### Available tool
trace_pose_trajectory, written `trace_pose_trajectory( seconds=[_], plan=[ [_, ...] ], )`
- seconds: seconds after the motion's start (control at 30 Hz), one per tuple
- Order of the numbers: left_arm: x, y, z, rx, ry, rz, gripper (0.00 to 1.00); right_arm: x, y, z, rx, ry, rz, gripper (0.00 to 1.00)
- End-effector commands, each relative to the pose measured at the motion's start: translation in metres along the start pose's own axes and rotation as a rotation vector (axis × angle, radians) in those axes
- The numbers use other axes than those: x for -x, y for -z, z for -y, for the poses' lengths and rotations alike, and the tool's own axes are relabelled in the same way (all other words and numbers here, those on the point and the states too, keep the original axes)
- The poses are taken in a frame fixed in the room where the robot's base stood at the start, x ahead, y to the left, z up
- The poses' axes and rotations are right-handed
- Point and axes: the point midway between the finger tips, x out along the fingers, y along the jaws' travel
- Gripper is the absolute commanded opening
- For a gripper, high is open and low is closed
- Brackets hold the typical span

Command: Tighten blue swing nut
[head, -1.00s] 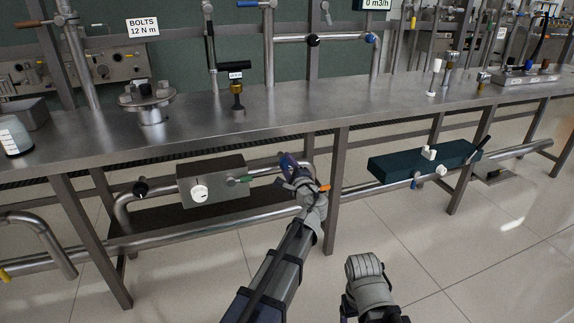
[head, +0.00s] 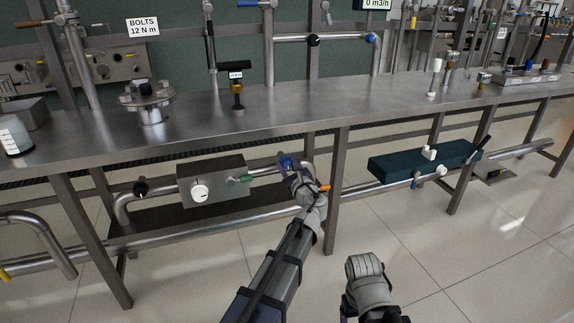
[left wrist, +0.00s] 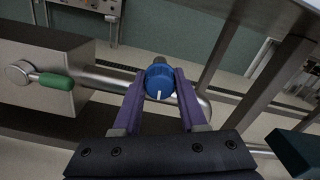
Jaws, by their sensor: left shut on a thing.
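The blue swing nut (left wrist: 160,84) is a round knob with a white mark on its face. In the left wrist view it sits between the two purple fingers of my left gripper (left wrist: 162,76), which is shut on it. In the head view my left gripper (head: 286,162) is below the bench, at the pipe right of the grey box. There the fingers and arm largely hide the nut. The threads behind the nut cannot be made out. My right arm shows at the bottom of the head view, but its fingers do not show.
A grey box (head: 211,182) with a white dial and a green-handled lever (left wrist: 55,81) is left of my gripper. A bench leg (head: 335,190) stands close on the right. The steel bench top (head: 300,98) is above. A dark teal box (head: 400,164) is farther right.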

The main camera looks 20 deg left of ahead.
Motion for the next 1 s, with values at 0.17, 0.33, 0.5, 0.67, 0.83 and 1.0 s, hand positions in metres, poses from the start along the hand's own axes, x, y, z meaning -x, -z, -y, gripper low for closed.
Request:
trace_pose_trajectory(
  seconds=[0.17,0.33,0.5,0.67,0.83,1.0],
  plan=[
    [0.0009,0.0006,-0.0004,-0.076,0.000,-0.002,0.00,-0.0004,0.0000,0.0000,0.000,0.000,0.000,0.76],
    [0.0010,0.0006,-0.0005,-0.117,0.000,-0.002,0.00,-0.0004,0.0000,0.0000,0.000,0.000,0.000,0.76],
    [0.0010,0.0006,-0.0005,-0.134,0.000,-0.002,0.00,-0.0004,0.0000,0.0000,0.000,0.000,0.000,0.76],
    [0.0011,0.0006,-0.0005,-0.137,0.000,-0.002,0.00,-0.0004,0.0000,0.0000,0.000,0.000,0.000,0.76],
    [0.0011,0.0006,-0.0006,-0.137,0.000,-0.002,0.00,-0.0004,0.0000,0.0000,0.000,0.000,0.000,0.76],
    [0.0009,0.0005,-0.0005,-0.136,0.000,-0.001,0.56,-0.0004,0.0000,0.0000,0.000,0.000,0.000,0.76]
  ],
)
